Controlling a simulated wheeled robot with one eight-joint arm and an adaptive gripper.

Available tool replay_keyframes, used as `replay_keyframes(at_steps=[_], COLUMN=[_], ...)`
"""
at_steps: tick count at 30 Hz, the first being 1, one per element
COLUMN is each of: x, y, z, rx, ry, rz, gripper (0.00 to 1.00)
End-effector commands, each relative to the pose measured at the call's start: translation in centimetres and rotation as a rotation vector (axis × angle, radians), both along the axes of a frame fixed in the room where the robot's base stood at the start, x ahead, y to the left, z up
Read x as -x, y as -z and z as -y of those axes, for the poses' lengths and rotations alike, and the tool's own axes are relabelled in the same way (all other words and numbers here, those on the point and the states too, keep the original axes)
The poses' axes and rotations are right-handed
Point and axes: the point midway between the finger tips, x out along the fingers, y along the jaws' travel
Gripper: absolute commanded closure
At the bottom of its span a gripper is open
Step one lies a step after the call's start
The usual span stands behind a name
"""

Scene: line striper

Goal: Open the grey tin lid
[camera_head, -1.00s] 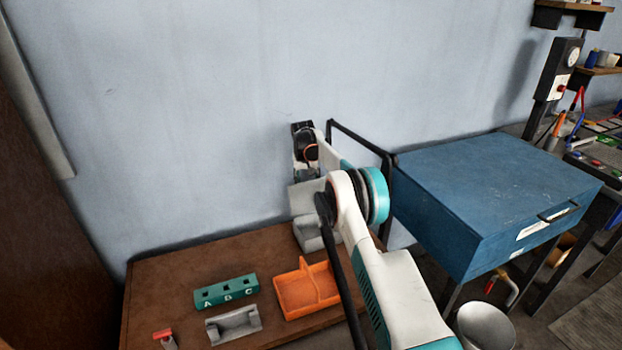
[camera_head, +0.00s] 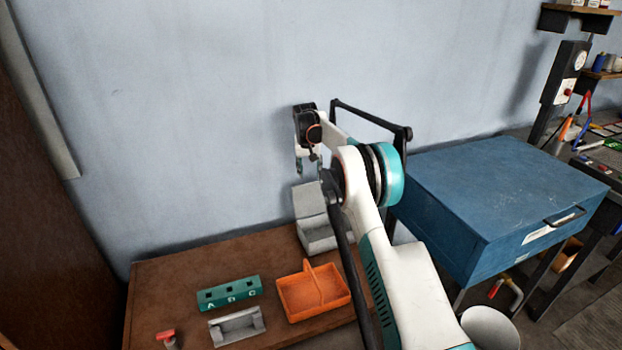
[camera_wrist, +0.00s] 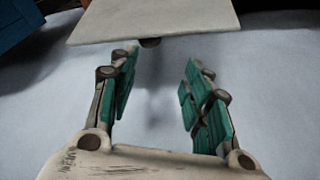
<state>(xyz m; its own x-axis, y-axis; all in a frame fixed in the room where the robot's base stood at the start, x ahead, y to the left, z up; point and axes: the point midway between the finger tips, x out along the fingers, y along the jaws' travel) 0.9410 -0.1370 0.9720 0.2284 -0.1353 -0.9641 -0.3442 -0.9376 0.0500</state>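The grey tin (camera_head: 318,238) stands at the back right of the brown table in the head view. Its lid (camera_head: 308,201) is raised, standing up at the back of the tin with the tin's inside partly visible. My gripper (camera_head: 308,166) is above the lid, pointing down. In the wrist view my gripper (camera_wrist: 158,70) is open, with its green fingers apart and nothing between them. A pale flat slab, apparently the lid (camera_wrist: 155,18), lies beyond the fingertips there, with a small dark part under its edge.
On the table (camera_head: 180,270) are a green block with letters (camera_head: 229,293), a grey cradle (camera_head: 237,326), an orange divided tray (camera_head: 313,292) and a red-topped item (camera_head: 166,337). A blue cabinet (camera_head: 500,190) stands right of my arm. The wall is close behind.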

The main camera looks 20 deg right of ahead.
Motion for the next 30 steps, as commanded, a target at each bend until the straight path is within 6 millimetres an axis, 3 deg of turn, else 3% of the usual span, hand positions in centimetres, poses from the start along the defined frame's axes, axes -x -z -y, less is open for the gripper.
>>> replay_keyframes(at_steps=[3, 9, 30], x=[0.5, 0.9, 1.0], y=[-2.0, -3.6, -3.8], z=[-0.2, -0.4, -0.4], rx=[0.0, 0.0, 0.001], ry=[0.001, 0.001, 0.002], rz=[-0.001, -0.001, -0.001], gripper=[0.55, 0.55, 0.55])
